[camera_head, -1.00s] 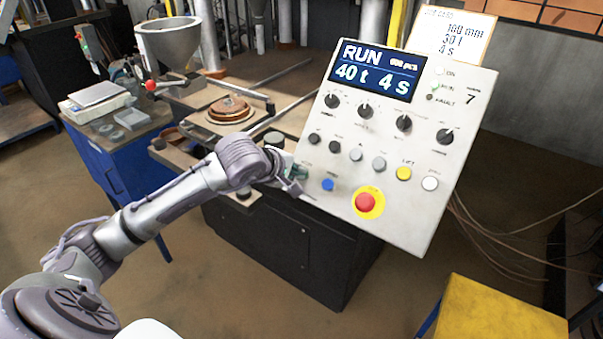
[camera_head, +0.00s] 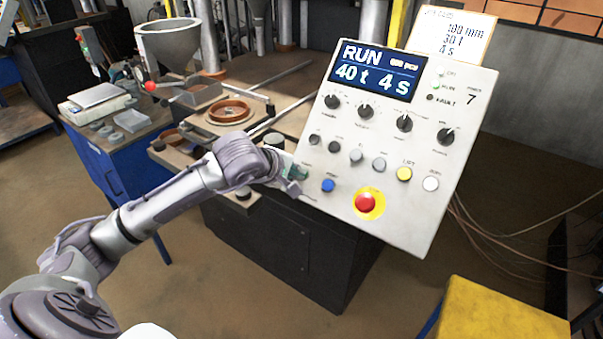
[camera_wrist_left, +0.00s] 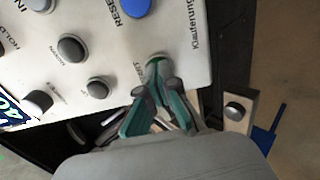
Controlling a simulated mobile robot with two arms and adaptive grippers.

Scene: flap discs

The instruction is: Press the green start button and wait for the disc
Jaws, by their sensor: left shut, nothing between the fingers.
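The slanted control panel (camera_head: 300,232) faces me, and its screen (camera_head: 375,72) reads RUN, 40 t, 4 s. My left gripper (camera_head: 300,176) is at the panel's lower left edge, beside the blue button (camera_head: 328,185). In the left wrist view, its closed green-grey fingers (camera_wrist_left: 157,76) reach the panel face with nothing between them. On the press table, a brown ring-shaped mould (camera_head: 229,112) shows. My right gripper is out of view.
The panel also has a red emergency button (camera_head: 366,203), a yellow button (camera_head: 404,174) and several black knobs. A hopper (camera_head: 167,42) and a blue side table (camera_head: 93,158) stand left. A yellow-topped stand (camera_head: 500,310) is low right.

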